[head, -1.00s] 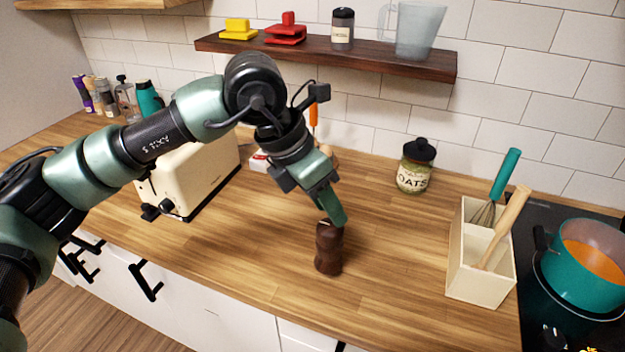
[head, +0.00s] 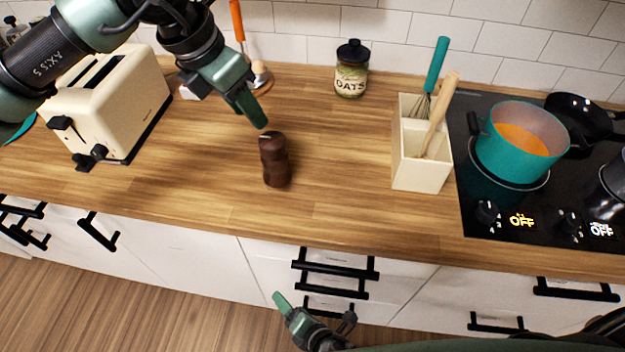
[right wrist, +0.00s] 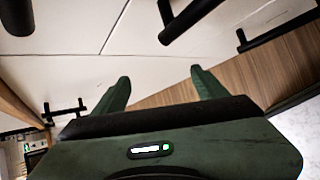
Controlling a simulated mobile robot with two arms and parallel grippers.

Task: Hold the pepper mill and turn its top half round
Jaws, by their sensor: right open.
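The dark brown pepper mill (head: 274,162) stands upright on the wooden counter in the head view. My left gripper (head: 258,118) points down just above and behind the mill's top, with a small gap showing between them. Its fingers overlap from this side, so I cannot tell how far apart they are. My right gripper (head: 314,305) is low in front of the drawers, below the counter edge, open and empty. Its two parted fingers also show in the right wrist view (right wrist: 163,86), facing white cabinet fronts and the floor. The mill is not in that view.
A cream toaster (head: 108,103) stands to the left. An oats jar (head: 351,70) is at the back. A cream utensil holder (head: 420,165) and a hob with a teal pot (head: 510,150) are to the right. Black drawer handles (head: 335,263) stick out near my right gripper. Counter around the mill is clear.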

